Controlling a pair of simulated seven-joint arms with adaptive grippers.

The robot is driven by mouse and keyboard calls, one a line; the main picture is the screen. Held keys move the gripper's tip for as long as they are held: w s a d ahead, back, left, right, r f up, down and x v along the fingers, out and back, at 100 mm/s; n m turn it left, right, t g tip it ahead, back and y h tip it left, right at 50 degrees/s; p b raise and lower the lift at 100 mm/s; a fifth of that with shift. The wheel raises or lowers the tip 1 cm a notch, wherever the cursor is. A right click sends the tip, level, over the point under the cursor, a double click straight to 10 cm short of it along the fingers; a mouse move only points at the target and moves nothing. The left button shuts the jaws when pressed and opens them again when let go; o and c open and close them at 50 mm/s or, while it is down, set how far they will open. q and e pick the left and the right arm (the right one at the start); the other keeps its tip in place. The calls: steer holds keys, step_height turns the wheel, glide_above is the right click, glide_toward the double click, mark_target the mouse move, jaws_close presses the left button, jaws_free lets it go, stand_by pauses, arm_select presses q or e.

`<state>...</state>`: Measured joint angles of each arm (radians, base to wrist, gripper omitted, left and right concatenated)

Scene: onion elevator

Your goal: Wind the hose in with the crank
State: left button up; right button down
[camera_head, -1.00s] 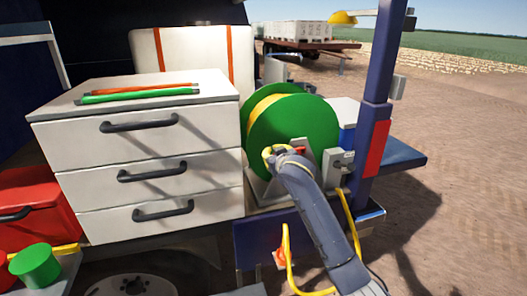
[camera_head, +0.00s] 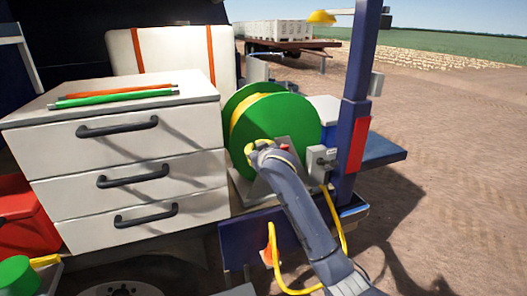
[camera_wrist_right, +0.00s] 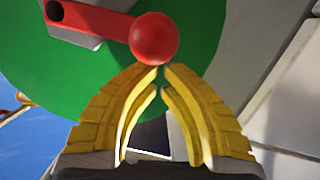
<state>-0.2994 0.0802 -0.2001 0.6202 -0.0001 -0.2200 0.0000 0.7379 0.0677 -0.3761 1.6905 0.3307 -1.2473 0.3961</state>
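The green reel (camera_head: 285,115) stands on the vehicle's rear deck with yellow hose (camera_head: 243,118) wound between its discs. More yellow hose (camera_head: 343,222) hangs in a loop below the deck. The crank shows in the right wrist view as a red arm (camera_wrist_right: 95,20) with a round red knob (camera_wrist_right: 153,38), in front of the green disc. My right gripper (camera_head: 254,147) is at the reel's near face. In the wrist view its yellow fingers (camera_wrist_right: 161,68) meet at the tips just below the knob, with nothing visible between them. My left gripper is out of view.
A white drawer cabinet (camera_head: 130,165) with black handles stands left of the reel, with green and orange rods (camera_head: 115,95) on top. A blue post (camera_head: 357,90) and a grey switch box (camera_head: 322,162) stand to the right. Open dirt ground lies beyond.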

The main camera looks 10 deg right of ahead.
steer(key=r+v, duration=0.2)
steer(key=v, duration=0.7)
steer(key=shift+r, duration=0.15)
steer(key=c, duration=1.9)
jaws_free()
steer(key=shift+s+d, duration=0.1)
steer(key=shift+s, duration=0.25)
steer(key=shift+c, duration=0.2)
steer(key=o, duration=0.8)
steer(key=shift+g+h, duration=0.5)
steer(key=shift+h, duration=0.3)
steer(key=d+f, duration=0.2)
steer(key=f, duration=0.1)
steer(key=s+d+f, duration=0.1)
steer(key=d+f, duration=0.1)
steer(key=f, duration=0.1)
steer(key=s+d+f, duration=0.1)
steer(key=d+f, duration=0.2)
steer(key=shift+o, duration=0.4)
steer(key=s+d+f, duration=0.2)
steer(key=d+f, duration=0.2)
steer(key=shift+n, duration=0.3)
steer(key=s+a+r+t+y, duration=0.25)
steer(key=s+r+y, duration=0.2)
steer(key=y, duration=0.25)
steer(key=x, duration=1.6)
steer(key=shift+a+f, duration=0.15)
steer(key=shift+f, duration=0.15)
